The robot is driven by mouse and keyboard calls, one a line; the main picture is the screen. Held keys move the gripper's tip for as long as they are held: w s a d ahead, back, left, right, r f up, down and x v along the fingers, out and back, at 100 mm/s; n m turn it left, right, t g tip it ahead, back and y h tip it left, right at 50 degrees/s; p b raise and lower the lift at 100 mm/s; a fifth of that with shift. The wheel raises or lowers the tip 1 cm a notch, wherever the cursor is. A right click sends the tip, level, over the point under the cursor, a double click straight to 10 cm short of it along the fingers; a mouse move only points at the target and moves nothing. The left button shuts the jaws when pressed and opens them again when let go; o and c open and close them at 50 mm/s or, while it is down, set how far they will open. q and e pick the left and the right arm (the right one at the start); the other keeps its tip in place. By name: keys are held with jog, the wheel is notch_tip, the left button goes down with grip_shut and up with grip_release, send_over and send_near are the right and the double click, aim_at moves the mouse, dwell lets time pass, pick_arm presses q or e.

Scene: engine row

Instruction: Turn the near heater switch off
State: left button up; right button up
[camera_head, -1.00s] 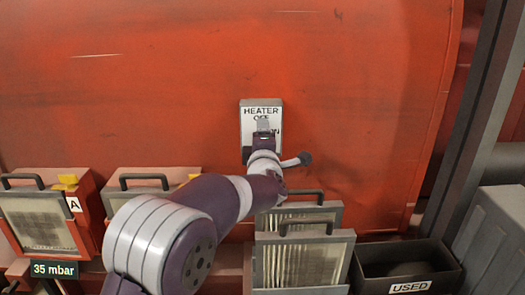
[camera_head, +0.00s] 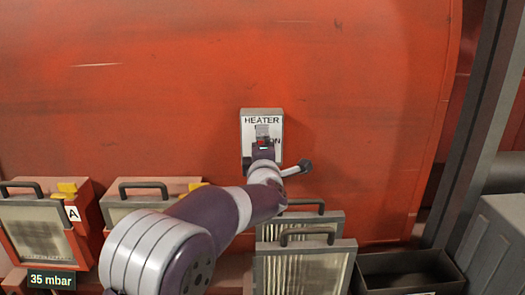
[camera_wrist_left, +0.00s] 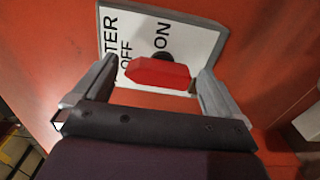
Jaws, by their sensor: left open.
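The heater switch plate (camera_head: 247,128) is a pale panel on the large red casing, marked HEATER, OFF and ON. It also shows at the top of the left wrist view (camera_wrist_left: 193,42). Its red lever (camera_wrist_left: 157,72) lies between the two fingers of my left gripper (camera_wrist_left: 153,85), with a dark pivot behind it. The fingers are open on either side of the lever. In the head view my left gripper (camera_head: 262,134) is in front of the plate, covering the lever and part of the lettering. I cannot tell which mark the lever points to. My right gripper is not in view.
Framed filter units with handles stand below: one marked A (camera_head: 38,235) at the left, another (camera_head: 150,190) beside it, and two pale ones (camera_head: 300,270) right of my arm. A dark open bin (camera_head: 408,265) is at the lower right. A grey post (camera_head: 475,130) stands at the right.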

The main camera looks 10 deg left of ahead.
pick_arm(q)
jog(key=b+v, duration=0.1)
jog(key=v, duration=1.1)
jog(key=shift+s, duration=0.35)
